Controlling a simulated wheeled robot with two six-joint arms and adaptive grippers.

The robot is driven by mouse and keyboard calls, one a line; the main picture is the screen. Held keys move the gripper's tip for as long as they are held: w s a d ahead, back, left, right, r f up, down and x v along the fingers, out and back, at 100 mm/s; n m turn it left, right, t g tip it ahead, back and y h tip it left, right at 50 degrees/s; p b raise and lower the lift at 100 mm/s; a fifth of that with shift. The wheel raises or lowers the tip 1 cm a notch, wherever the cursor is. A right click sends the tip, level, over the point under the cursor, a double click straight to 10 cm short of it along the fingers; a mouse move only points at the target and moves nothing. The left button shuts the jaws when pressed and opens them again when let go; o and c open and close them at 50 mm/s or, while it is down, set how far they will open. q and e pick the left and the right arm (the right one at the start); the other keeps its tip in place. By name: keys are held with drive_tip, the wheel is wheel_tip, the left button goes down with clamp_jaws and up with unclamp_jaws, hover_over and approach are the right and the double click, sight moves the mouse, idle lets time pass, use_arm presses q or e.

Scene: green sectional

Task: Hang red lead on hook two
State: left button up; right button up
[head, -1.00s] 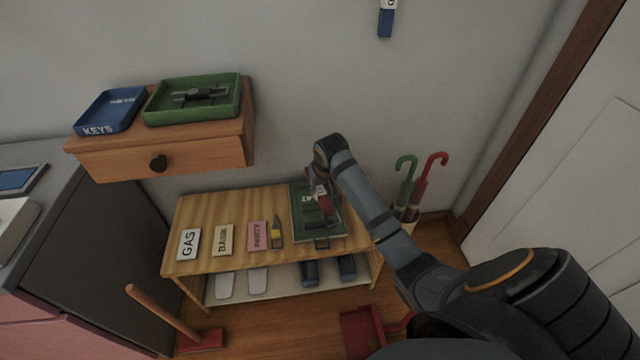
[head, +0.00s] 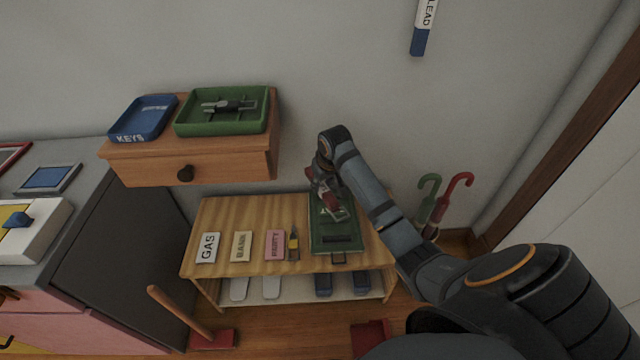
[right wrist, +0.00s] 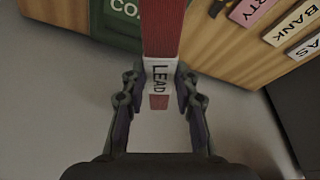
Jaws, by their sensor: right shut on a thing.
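My right gripper (head: 325,182) is shut on the red lead, a red strap with a white LEAD label. In the right wrist view the red lead (right wrist: 163,32) lies between the fingers of the gripper (right wrist: 160,105), its label between them. In the head view the red lead (head: 333,207) shows small below the gripper, over the back part of the green tray (head: 322,245) on the wooden bench. A blue piece with a white LEAD label (head: 424,25) is on the wall at the top, cut off by the frame. No hook is clearly visible. My left gripper is out of view.
The bench (head: 215,218) also holds GAS, BANK and PARTY cards. A wall drawer (head: 225,168) at left carries a blue KEYS tray (head: 128,128) and a green tray (head: 222,127). Umbrellas (head: 440,205) stand right of the bench. The wall above the bench is bare.

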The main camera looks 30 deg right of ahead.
use_arm(q)
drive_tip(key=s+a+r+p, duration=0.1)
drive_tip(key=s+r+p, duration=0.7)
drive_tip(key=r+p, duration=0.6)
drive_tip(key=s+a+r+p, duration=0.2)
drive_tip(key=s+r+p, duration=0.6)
drive_tip(key=p, duration=2.3)
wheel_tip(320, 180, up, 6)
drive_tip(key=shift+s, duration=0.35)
use_arm(e)
drive_tip(key=s+d+r+n+t+h, duration=0.1)
drive_tip(key=d+r+n+t+h, duration=0.1)
drive_tip(key=r+n, duration=0.7)
drive_tip(key=s+d+r+n+t+h, duration=0.2)
drive_tip(key=r+n, duration=0.7)
drive_tip(key=r, duration=1.3)
drive_tip(key=s+d+r+n+t+h, duration=0.2)
drive_tip(key=r+n, duration=0.6)
drive_tip(key=r, duration=0.8)
drive_tip(key=shift+d+n+t+h, duration=0.45)
drive_tip(key=shift+d+h, duration=0.2)
drive_tip(key=shift+h, duration=0.35)
